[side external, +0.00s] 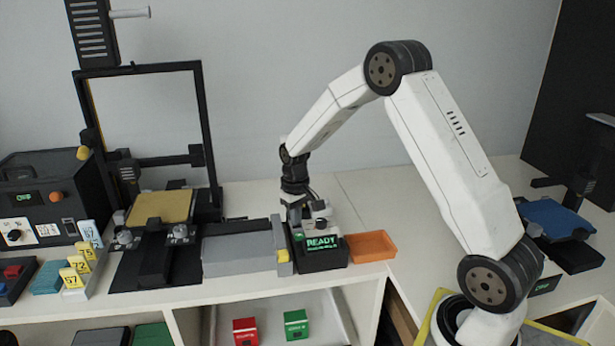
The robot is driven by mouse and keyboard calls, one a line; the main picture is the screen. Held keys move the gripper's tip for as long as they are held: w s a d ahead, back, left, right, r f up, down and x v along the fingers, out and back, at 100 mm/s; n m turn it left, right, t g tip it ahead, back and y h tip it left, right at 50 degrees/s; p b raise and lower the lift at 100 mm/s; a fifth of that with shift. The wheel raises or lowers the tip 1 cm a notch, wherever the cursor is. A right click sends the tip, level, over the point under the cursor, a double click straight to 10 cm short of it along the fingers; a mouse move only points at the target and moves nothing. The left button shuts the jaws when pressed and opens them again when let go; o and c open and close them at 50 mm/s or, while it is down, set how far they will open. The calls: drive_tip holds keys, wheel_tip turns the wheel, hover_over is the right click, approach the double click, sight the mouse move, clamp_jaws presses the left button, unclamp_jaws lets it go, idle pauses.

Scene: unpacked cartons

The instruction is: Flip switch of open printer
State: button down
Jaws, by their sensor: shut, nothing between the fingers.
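The open-frame printer stands at the left of the back bench, with a black upright frame (206,130) and a yellow bed (162,207). Beside its base are a grey box (238,247) and a black unit with a lit green display reading READY (322,243). A small yellow part (284,256) sits between the grey box and the display; I cannot tell if it is the switch. My gripper (308,224) points down just above and behind the display unit. It is shut and holds nothing. Its fingertips are partly hidden, so contact is unclear.
An orange tray (371,246) lies right of the display. Numbered yellow and blue tags (78,268) and a black machine (40,200) stand at the left. Red (245,331) and green (296,324) boxes sit on the shelf below. Another printer has a blue bed (556,217) at the right.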

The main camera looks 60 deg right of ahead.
drive_tip(key=shift+f, duration=0.4)
drive_tip(key=shift+r, duration=0.1)
idle(0.3)
drive_tip(key=shift+r, duration=3.45)
drive_tip(key=shift+a, duration=0.1)
drive_tip(key=s+a+f+n+t, duration=0.2)
drive_tip(key=s+a+n, duration=0.1)
drive_tip(key=s+a, duration=1.2)
drive_tip(key=shift+s+t, duration=0.3)
drive_tip(key=shift+s, duration=0.65)
